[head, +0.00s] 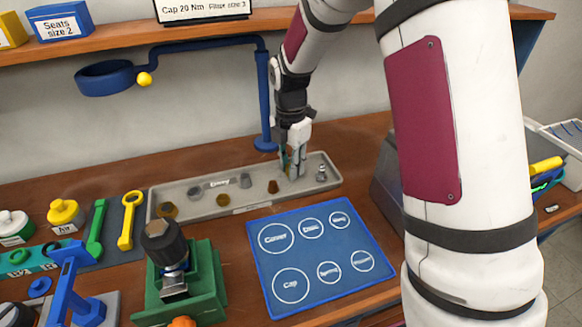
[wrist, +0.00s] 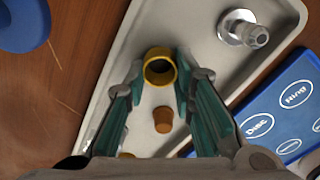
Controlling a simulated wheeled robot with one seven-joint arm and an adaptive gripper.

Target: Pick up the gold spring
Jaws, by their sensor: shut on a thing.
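The gold spring (wrist: 160,67) shows in the wrist view as a hollow gold cylinder seen from above, between my two fingertips. My gripper (wrist: 159,75) has teal finger pads, one on each side of it, and is shut on it. In the head view my gripper (head: 292,170) points down into the right part of the grey tray (head: 190,215). The fingers hide the spring there. I cannot tell whether the spring still touches the tray floor.
A small bronze plug (wrist: 163,120) lies close to my fingers. A silver fitting (head: 321,174) stands at the tray's right end. Several other parts lie further left in the tray. A blue mat with labelled circles (head: 320,250) lies in front. A blue post (head: 264,100) rises behind.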

